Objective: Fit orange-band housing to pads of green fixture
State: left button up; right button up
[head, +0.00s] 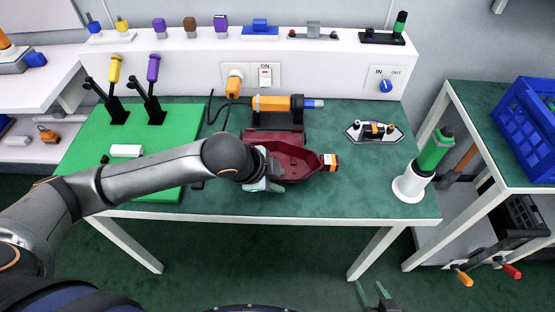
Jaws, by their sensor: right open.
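A dark red, hollow lamp housing (300,160) lies on the green-topped bench. A white-edged orange band (330,163) is at its right end. My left gripper (266,184) is at the housing's left end. The wrist hides part of the jaws and that end, so I cannot tell whether they grip it. The green fixture (90,158) is a flat plate on the left of the bench, with two black toggle clamps, one with a yellow handle (114,69) and one with a purple handle (153,68). My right gripper (371,289) is open and empty, low in front of the bench.
A white block (126,151) lies on the fixture plate. An orange tool (271,103) rests on a black stand behind the housing. A small tray with parts (373,131) and a green bottle in a white holder (410,185) stand right. The front right bench top is clear.

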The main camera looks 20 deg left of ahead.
pick_arm(q)
grip_shut()
jog(key=shift+r, duration=0.1)
dwell(1.2)
